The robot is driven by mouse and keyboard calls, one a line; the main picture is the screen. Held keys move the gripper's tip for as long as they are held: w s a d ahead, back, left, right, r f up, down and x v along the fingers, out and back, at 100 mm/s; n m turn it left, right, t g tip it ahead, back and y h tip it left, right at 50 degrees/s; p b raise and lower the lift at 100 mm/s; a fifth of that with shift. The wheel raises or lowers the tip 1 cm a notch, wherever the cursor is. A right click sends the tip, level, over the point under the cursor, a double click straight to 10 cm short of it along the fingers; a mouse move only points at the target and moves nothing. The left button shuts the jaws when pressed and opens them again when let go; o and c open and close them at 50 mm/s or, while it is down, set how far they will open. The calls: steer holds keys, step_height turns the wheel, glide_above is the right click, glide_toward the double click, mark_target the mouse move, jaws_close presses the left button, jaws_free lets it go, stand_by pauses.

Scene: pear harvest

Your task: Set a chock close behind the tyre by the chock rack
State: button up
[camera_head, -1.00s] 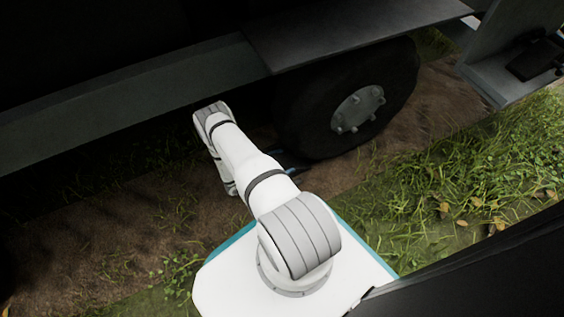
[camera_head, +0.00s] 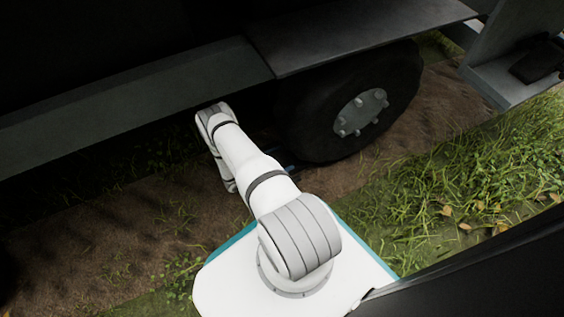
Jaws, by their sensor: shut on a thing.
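The black tyre (camera_head: 318,122) with a grey bolted hub (camera_head: 361,112) stands on the dirt under the vehicle. My white arm reaches in at the tyre's left side. My gripper (camera_head: 290,168) is low by the tyre's lower left, and only a small dark part with blue edges shows past the arm. It is shut on a chock, which the arm and shadow hide. I cannot tell the gap between chock and tyre. The chock rack (camera_head: 490,80) is a grey metal shelf at the upper right, with a dark block (camera_head: 538,62) on it.
The vehicle's grey side beam (camera_head: 130,95) and the flat guard (camera_head: 350,35) hang low over the arm and tyre. Bare dirt (camera_head: 110,230) lies at the lower left. Grass (camera_head: 450,180) covers the ground at the right.

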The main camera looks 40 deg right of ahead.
steer(key=shift+w+d, duration=0.15)
steer(key=shift+w, duration=0.25)
steer(key=o, duration=1.6)
steer(key=shift+w+a, duration=0.1)
steer(key=shift+a, duration=0.25)
steer(key=p+v, duration=0.2)
steer(key=v, duration=0.5)
